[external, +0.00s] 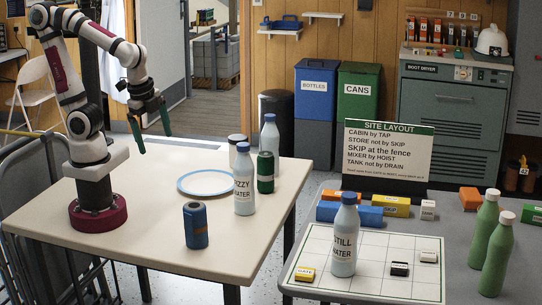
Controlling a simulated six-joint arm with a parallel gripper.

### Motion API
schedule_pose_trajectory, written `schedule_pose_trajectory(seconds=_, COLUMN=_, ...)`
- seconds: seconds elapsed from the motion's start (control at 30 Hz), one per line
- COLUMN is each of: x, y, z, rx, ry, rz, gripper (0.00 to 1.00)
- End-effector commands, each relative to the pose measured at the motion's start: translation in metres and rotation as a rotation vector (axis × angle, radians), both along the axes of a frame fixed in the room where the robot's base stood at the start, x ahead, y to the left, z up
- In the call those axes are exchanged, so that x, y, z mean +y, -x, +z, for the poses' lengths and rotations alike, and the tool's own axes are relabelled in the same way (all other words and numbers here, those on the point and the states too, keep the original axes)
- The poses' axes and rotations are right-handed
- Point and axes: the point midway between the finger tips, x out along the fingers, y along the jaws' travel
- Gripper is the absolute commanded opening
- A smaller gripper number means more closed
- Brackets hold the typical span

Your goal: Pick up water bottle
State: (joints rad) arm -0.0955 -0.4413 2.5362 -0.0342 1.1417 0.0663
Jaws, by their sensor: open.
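Several pale bottles are in view. One labelled "FIZZY WATER" (245,190) stands upright near the right side of my table (130,240). A similar bottle (269,133) stands behind it, partly hidden by a green can (265,173). A bottle labelled "STILL WATER" (344,240) stands upright on the white grid board (385,287) on the right-hand table. My gripper (151,127) is open and empty, above the left part of my table, well left of all the bottles. Its green fingers point down.
A blue can (195,225), a blue-rimmed plate (181,183) and a pale can (237,150) stand on my table. The right-hand table holds green bottles (485,230), coloured blocks (396,206) and a "SITE LAYOUT" sign (388,150). A gap separates the tables.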

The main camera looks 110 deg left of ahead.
Motion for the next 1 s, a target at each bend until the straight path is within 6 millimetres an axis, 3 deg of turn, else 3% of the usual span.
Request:
schedule_pose_trajectory(seconds=0.1, x=0.080, y=-0.072, z=-0.023, rx=-0.157, ry=-0.126, rz=-0.001, gripper=1.00)
schedule_pose_trajectory(seconds=0.2, x=0.139, y=-0.124, z=-0.056, rx=-0.315, ry=-0.150, rz=-0.122, gripper=1.00)
schedule_pose_trajectory(seconds=0.3, x=0.165, y=-0.149, z=-0.099, rx=-0.493, ry=-0.045, rz=-0.259, gripper=1.00)
schedule_pose_trajectory(seconds=0.4, x=0.158, y=-0.148, z=-0.133, rx=-0.730, ry=0.169, rz=-0.329, gripper=1.00)
schedule_pose_trajectory(seconds=0.47, x=0.146, y=-0.138, z=-0.141, rx=-0.895, ry=0.316, rz=-0.316, gripper=1.00)
schedule_pose_trajectory(seconds=0.6, x=0.132, y=-0.105, z=-0.128, rx=-1.239, ry=0.590, rz=-0.189, gripper=1.00)
schedule_pose_trajectory(seconds=0.73, x=0.131, y=-0.087, z=-0.115, rx=-1.405, ry=0.711, rz=-0.091, gripper=1.00)
schedule_pose_trajectory(seconds=0.83, x=0.128, y=-0.093, z=-0.112, rx=-1.434, ry=0.736, rz=-0.076, gripper=1.00)
schedule_pose_trajectory(seconds=1.0, x=0.115, y=-0.135, z=-0.112, rx=-1.431, ry=0.739, rz=-0.080, gripper=1.00)
